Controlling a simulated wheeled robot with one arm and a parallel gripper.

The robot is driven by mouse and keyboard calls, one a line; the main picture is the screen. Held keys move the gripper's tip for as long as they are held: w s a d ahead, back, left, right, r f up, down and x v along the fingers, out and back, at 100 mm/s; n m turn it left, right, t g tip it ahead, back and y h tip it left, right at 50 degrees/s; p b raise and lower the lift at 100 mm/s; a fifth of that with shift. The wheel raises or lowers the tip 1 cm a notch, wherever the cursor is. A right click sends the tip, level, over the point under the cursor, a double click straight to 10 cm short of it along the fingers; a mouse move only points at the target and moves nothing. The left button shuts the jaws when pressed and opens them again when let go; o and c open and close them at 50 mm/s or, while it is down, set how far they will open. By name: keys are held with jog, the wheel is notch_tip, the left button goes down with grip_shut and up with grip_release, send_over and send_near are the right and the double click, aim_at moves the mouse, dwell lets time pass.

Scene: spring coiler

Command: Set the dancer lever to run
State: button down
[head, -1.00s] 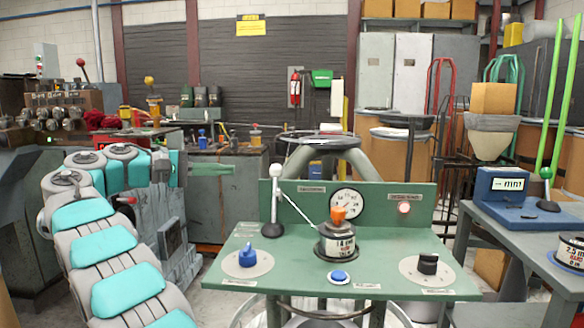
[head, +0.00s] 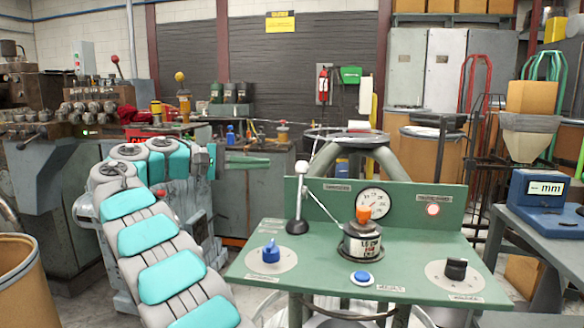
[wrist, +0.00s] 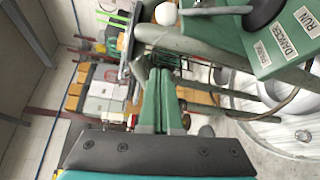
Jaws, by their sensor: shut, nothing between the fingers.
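The dancer lever (head: 298,198) is a grey rod with a white ball on top and a dark base. It stands nearly upright, tilted slightly right, on the left of the green bench (head: 345,262). Its white ball (wrist: 166,14) shows at the top of the wrist view. A DANCER label (wrist: 288,42) and a RUN label (wrist: 308,20) are on the bench edge there. My gripper (head: 268,162) is left of the lever, at about ball height in the picture, and apart from it. Its green fingers (wrist: 160,80) are together and empty in the wrist view.
The bench also carries a blue knob (head: 271,252), a black knob (head: 456,268), a blue button (head: 362,277), a spool with an orange top (head: 362,238) and a gauge (head: 373,203). A table with a blue mm display (head: 545,190) stands right. A cardboard drum (head: 22,280) is left.

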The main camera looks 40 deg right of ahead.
aim_at(300, 187)
jog(key=shift+s+d+f, duration=0.2)
jog(key=shift+s+d, duration=2.6)
jog(key=shift+s, duration=0.2)
jog(key=shift+s+a+b, duration=0.1)
jog(key=shift+s+b, duration=0.1)
jog(key=shift+b, duration=0.25)
